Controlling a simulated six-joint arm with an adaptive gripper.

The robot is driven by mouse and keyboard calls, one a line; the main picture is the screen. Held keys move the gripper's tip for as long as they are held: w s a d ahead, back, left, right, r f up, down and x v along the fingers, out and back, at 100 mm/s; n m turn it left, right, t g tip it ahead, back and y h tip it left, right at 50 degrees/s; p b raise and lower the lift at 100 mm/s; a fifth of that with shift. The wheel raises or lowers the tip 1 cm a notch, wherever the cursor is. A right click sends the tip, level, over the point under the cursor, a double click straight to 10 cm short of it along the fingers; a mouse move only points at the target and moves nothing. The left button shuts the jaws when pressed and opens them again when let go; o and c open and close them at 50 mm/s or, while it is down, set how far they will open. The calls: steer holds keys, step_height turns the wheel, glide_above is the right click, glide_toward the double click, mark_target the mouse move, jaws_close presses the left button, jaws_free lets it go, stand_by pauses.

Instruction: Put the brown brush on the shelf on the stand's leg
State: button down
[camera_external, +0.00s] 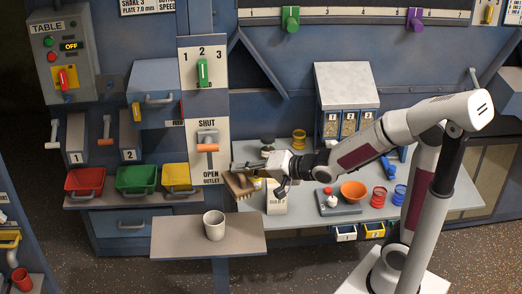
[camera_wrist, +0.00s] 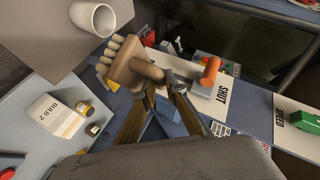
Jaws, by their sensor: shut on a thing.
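The brown brush (camera_external: 238,186) is held in my gripper (camera_external: 256,168), in the air in front of the stand's leg. In the wrist view the brush (camera_wrist: 124,64) sits between the fingertips of my gripper (camera_wrist: 160,82), which are shut on its handle; its pale bristle tufts point to the upper left. A grey shelf (camera_external: 178,236) juts out at the lower left of the brush, apart from it. It also shows at the top left of the wrist view (camera_wrist: 42,38). A pale cup (camera_external: 214,226) stands upright on this shelf.
An orange-handled outlet lever (camera_external: 207,147) is on the panel behind the brush. A white labelled bag (camera_external: 277,198) and an orange bowl (camera_external: 353,191) stand on the table to the right. The shelf is bare on both sides of the cup.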

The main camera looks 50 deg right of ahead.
steer(key=w+a+f+n+g+y, duration=0.1)
steer(key=w+a+f+n+y, duration=0.1)
steer(key=w+a+f, duration=0.3)
steer(key=w+a+f+n+g+y, duration=0.1)
steer(key=w+a+f+n+y, duration=0.1)
steer(key=w+a, duration=0.7)
steer(key=shift+w+a+f+n+y, duration=0.2)
steer(key=shift+a+f+n+y, duration=0.25)
steer(key=shift+a+f, duration=0.65)
steer(key=shift+d+f, duration=0.3)
steer(key=shift+f, duration=0.1)
steer(key=shift+f, duration=3.35)
steer(key=shift+f, duration=0.75)
